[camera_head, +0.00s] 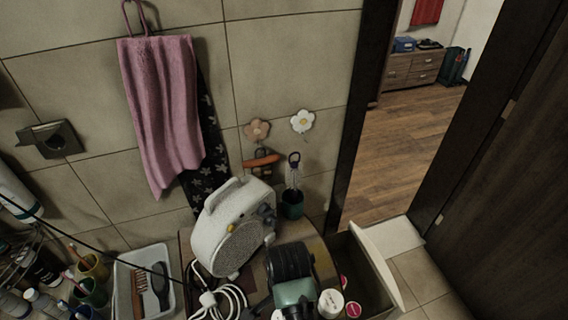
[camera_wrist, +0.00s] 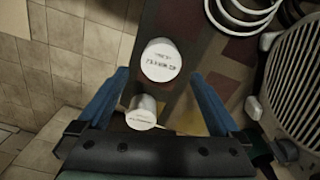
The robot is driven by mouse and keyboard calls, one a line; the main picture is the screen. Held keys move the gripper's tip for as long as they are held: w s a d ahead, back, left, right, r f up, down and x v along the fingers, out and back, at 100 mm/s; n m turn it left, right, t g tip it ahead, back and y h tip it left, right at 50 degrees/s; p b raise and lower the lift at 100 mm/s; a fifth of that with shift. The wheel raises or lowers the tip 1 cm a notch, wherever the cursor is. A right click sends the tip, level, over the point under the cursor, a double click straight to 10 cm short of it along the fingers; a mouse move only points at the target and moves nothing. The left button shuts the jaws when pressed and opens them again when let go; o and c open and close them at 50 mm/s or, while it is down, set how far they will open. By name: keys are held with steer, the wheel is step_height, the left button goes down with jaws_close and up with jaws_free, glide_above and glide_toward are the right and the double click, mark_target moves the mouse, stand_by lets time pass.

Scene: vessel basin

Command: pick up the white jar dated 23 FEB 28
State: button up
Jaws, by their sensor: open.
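In the wrist view, two white jars show between my gripper's blue fingers. The upper white jar (camera_wrist: 160,62) shows a round white face with small dark print, too blurred to read surely. The lower white jar (camera_wrist: 142,112) is smaller in view, with a faint line of print. I cannot tell which is dated 23 FEB 28. My gripper (camera_wrist: 160,74) is open, its fingers on either side of the upper jar with gaps, not visibly touching it. In the head view, a white jar (camera_head: 331,303) stands right of my green and black wrist, which hides the fingertips.
A white fan heater (camera_head: 236,230) stands close by, with a coiled white cable (camera_head: 222,301) in front. Round red-topped items (camera_head: 353,310) lie near the white jar. An open box or drawer (camera_head: 372,268) is at the right. A tray with brushes (camera_head: 122,285) is at the left.

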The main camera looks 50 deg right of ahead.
steer(key=shift+w+a+f+p, duration=0.15)
steer(key=shift+f+p, duration=0.3)
steer(key=shift+f, duration=1.05)
steer(key=shift+s+a+f+p, duration=0.1)
steer(key=shift+f+p, duration=0.35)
steer(key=shift+f, duration=1)
steer(key=shift+w, duration=0.1)
steer(key=c, duration=1.4)
steer(key=shift+r, duration=0.1)
